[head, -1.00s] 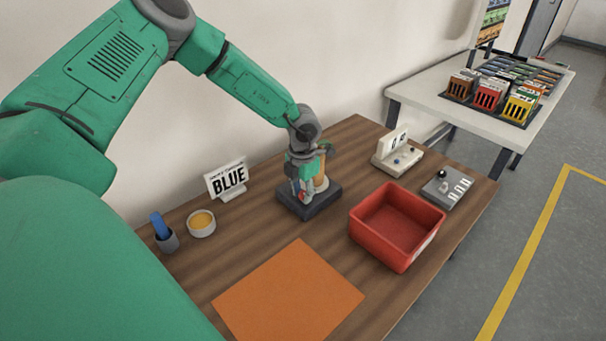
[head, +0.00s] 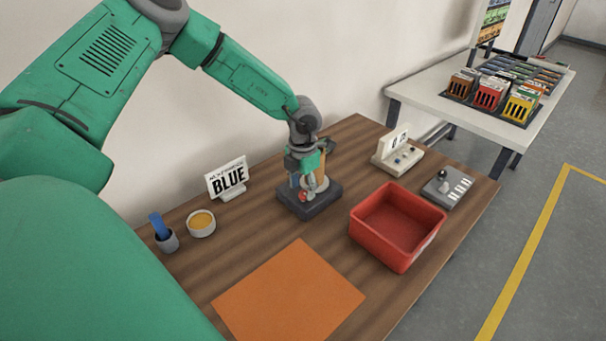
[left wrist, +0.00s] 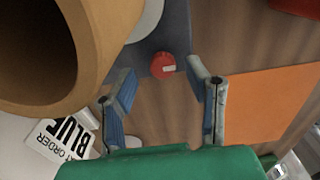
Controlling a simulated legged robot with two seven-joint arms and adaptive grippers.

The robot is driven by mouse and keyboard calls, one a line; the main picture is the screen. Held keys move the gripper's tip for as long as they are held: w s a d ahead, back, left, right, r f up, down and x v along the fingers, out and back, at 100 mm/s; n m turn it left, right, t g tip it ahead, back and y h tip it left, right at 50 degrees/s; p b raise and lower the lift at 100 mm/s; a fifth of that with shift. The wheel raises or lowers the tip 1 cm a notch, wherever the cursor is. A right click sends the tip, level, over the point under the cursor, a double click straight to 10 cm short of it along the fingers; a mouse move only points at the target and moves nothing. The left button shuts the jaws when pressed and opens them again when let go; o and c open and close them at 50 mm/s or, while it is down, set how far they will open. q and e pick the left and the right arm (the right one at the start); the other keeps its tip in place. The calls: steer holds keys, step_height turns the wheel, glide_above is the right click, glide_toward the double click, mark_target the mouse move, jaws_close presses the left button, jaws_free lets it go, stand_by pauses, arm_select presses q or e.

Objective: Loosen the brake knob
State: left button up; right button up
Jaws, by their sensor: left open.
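The red brake knob (head: 302,196) sits low at the front of a dark base (head: 323,206) on the wooden table. In the left wrist view the knob (left wrist: 162,65) is round and red with a pale mark. A tan cylinder (left wrist: 55,45), like a roll, stands beside it and fills the upper left of that view. My left gripper (head: 308,184) is at the base, close to the knob. In the left wrist view its two blue-padded fingers (left wrist: 165,88) are apart, with the knob showing in line with the gap. Whether they touch it, I cannot tell. My right gripper is out of view.
A red bin (head: 397,264) and an orange sheet (head: 288,292) lie in front. A BLUE order sign (head: 228,178), a yellow-filled bowl (head: 201,223) and a cup (head: 167,242) stand left. A small display (head: 397,150) and a grey lever box (head: 448,190) stand right.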

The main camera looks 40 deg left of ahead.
mark_target(303, 192)
arm_select(q)
step_height(303, 192, up, 10)
stand_by(0.3)
stand_by(0.5)
